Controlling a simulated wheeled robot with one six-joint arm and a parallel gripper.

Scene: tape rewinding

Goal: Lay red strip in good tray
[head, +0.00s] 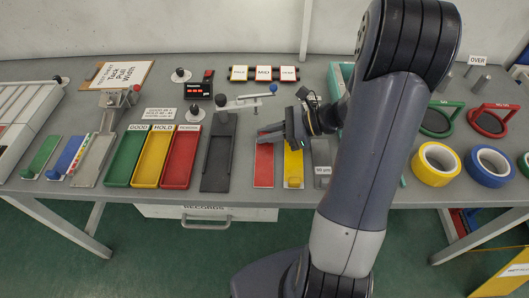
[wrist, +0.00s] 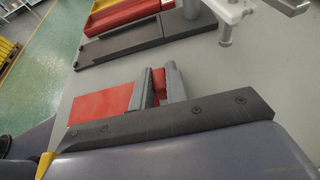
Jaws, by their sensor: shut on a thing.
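The red strip (head: 264,168) lies flat at the front of the bench, left of a yellow strip (head: 293,170). My gripper (head: 268,133) is at its far end, shut on a raised red part. In the wrist view, the fingers (wrist: 159,88) pinch this red part, with the strip's flat red face (wrist: 102,107) beside them. I cannot tell whether the strip touches the bench. The green good tray (head: 126,158), labelled GOOD, stands to the left and looks empty.
A yellow HOLD tray (head: 152,160) and a red tray (head: 180,160) adjoin the good tray. A dark long tray (head: 218,157) and a white lever arm (head: 243,102) stand between them and my gripper. Tape rolls (head: 436,164) stand right.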

